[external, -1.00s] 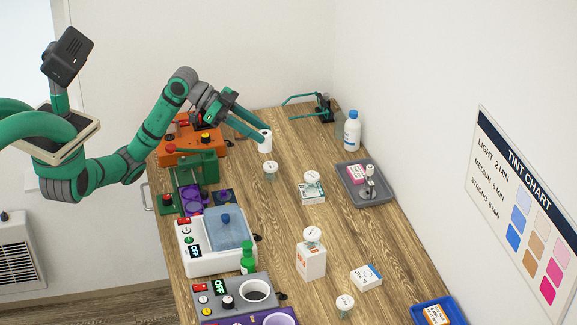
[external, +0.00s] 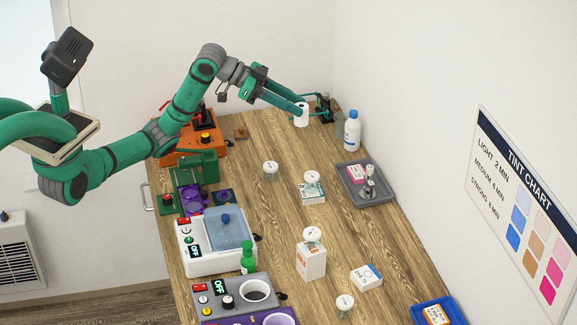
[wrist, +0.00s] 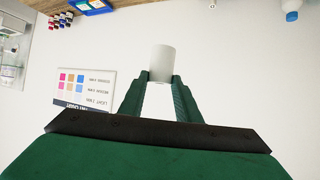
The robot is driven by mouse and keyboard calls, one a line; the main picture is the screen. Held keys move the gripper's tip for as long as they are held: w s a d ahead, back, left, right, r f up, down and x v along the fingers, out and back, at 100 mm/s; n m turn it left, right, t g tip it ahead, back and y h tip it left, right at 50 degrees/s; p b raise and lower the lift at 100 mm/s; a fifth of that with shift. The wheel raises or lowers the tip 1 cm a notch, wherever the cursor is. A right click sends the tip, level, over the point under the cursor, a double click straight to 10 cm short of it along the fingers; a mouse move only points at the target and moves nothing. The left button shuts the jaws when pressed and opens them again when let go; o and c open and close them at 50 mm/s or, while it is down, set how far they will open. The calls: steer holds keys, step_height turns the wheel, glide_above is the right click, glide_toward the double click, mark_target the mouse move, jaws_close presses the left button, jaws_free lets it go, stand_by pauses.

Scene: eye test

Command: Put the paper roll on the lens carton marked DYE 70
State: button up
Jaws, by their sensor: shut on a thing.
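My gripper (external: 302,103) is shut on the white paper roll (external: 301,116) and holds it at the far end of the bench, left of the white bottle. The wrist view shows the roll (wrist: 162,60) upright between the fingertips (wrist: 160,82). A low white carton (external: 366,278) with DYE lettering and a blue edge lies at the near right of the bench; its number is too small to read surely. Its visible top looks bare. A taller white carton (external: 311,262) with orange marks stands left of it, a round white-topped piece (external: 312,234) on top.
Another carton (external: 313,195) bears a white-topped jar. Loose jars (external: 270,168) (external: 345,302) stand nearby. A grey tray (external: 351,188), white bottle (external: 352,132) and blue tray (external: 453,303) line the right edge. Machines (external: 205,245) fill the left. A green-armed device (external: 324,105) is close by the roll.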

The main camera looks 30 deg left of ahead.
steer(key=d+f+n+t+y, duration=0.1)
steer(key=d+f+n+t, duration=0.1)
steer(key=d, duration=0.9)
step_height(320, 180, up, 4)
steer(key=n+t+y, duration=0.5)
steer(key=n+y, duration=0.1)
steer(key=n, duration=0.1)
glide_above(361, 278)
step_height(361, 278, down, 35)
steer(key=shift+s+r, duration=0.1)
steer(key=shift+s, duration=0.05)
steer(key=shift+f, duration=0.55)
steer(key=o, duration=1.1)
steer(key=shift+f, duration=0.1)
steer(key=shift+c, duration=0.2)
